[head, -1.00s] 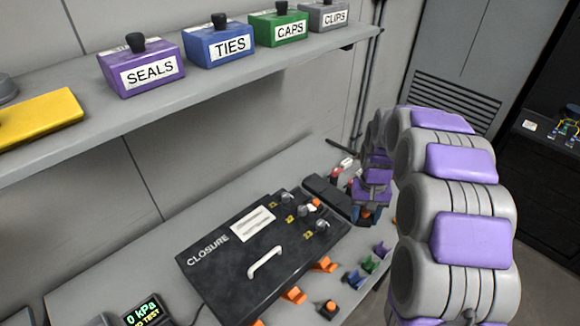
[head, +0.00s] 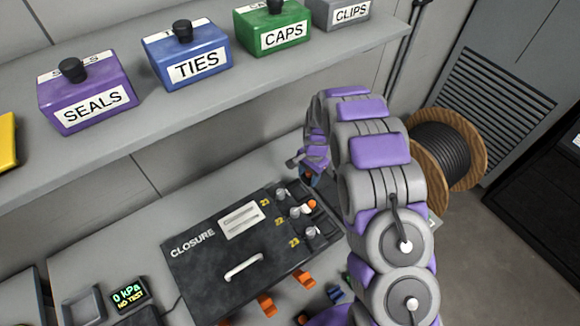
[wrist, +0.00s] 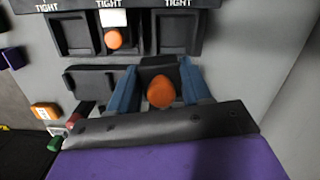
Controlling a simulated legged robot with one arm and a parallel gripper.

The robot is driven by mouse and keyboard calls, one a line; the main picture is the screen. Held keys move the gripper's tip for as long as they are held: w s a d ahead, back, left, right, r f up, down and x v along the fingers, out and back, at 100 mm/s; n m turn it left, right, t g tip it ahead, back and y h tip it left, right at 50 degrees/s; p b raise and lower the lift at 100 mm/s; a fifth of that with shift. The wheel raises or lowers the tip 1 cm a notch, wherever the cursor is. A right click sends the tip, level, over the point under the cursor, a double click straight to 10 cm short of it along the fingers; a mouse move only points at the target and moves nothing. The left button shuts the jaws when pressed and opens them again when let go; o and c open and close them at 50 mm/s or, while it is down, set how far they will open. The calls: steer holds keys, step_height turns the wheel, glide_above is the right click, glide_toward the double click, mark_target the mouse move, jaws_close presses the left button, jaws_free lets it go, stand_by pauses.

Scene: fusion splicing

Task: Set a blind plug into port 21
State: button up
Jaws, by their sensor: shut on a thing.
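My gripper (wrist: 160,88) is shut on an orange blind plug (wrist: 160,93), held between its blue fingers in the wrist view. In the head view my gripper (head: 312,176) is small and partly hidden, just beyond the back right corner of the black closure (head: 205,275). The closure's right end carries yellow labels 21, 22 and 23, with port 21 (head: 281,194) at the back. In the wrist view, an orange plug (wrist: 113,39) sits in the middle of three recesses marked TIGHT. The left recess (wrist: 76,35) and right recess (wrist: 176,33) show no orange.
A shelf above the bench holds SEALS (head: 88,97), TIES (head: 186,55), CAPS (head: 272,27) and CLIPS (head: 340,12) boxes. A cable reel (head: 445,150) stands behind my arm. A pressure display (head: 129,294) reads 0 kPa.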

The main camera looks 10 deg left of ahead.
mark_target(302, 176)
steer(key=shift+s+a+f+m+p, duration=0.15)
steer(key=shift+a+f+m+p, duration=0.15)
steer(key=shift+a, duration=0.3)
steer(key=shift+s+a+f+m+p, duration=0.1)
steer(key=shift+a+f+m+p, duration=0.1)
steer(key=shift+a+f+m, duration=0.3)
steer(key=shift+s+a+f, duration=0.1)
steer(key=shift+a+f, duration=0.05)
steer(key=shift+f, duration=0.05)
steer(key=shift+a+f, duration=0.9)
steer(key=shift+f, duration=0.3)
steer(key=shift+f+b, duration=0.35)
steer(key=shift+f, duration=0.05)
steer(key=shift+s+d+f, duration=0.1)
steer(key=shift+d+f, duration=0.25)
steer(key=shift+f, duration=0.25)
steer(key=shift+d+f, duration=0.35)
steer(key=shift+f, duration=0.25)
steer(key=shift+s+a, duration=0.1)
steer(key=shift+a, duration=0.05)
